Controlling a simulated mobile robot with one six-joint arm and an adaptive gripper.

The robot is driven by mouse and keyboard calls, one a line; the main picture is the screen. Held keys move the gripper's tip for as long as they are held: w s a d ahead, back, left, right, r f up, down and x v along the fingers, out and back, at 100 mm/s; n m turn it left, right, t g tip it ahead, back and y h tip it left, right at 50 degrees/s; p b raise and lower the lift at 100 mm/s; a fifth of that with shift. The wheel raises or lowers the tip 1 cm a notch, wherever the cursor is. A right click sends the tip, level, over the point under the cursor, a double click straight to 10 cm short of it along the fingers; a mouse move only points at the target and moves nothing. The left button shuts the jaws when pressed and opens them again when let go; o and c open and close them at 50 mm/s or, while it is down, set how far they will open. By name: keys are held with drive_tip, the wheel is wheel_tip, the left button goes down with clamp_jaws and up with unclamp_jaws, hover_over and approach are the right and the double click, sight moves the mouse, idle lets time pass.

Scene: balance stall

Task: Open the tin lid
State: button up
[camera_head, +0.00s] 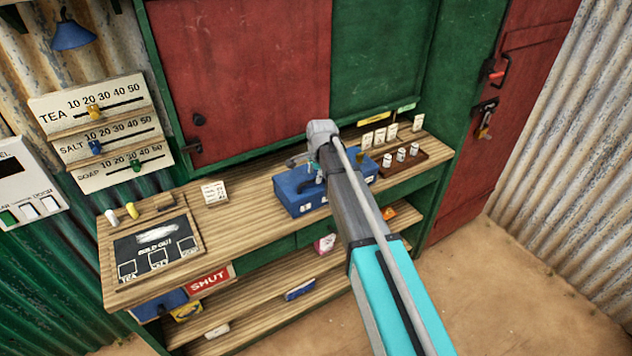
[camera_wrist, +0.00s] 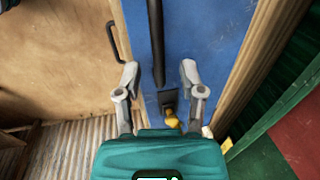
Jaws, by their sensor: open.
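A dark plate and a yellow clasp-like piece (camera_wrist: 172,121) sit at the strip's lower end. My gripper (camera_wrist: 160,88) is open, one finger on each side of the dark plate, with nothing held. Whether the fingers touch the tin cannot be told.
A small tray with white weights (camera_head: 400,156) stands right of the tin. A white card (camera_head: 214,193) and a slate board (camera_head: 155,246) are to the left. Red and green shutters rise behind the wooden counter (camera_head: 245,222). A dark handle (camera_wrist: 112,42) shows beside the tin.

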drive_tip(key=shift+w+a+f+b, duration=0.1)
drive_tip(key=shift+f+b, duration=0.3)
drive_tip(key=shift+f, duration=0.25)
drive_tip(key=shift+c, duration=0.3)
clamp_jaws()
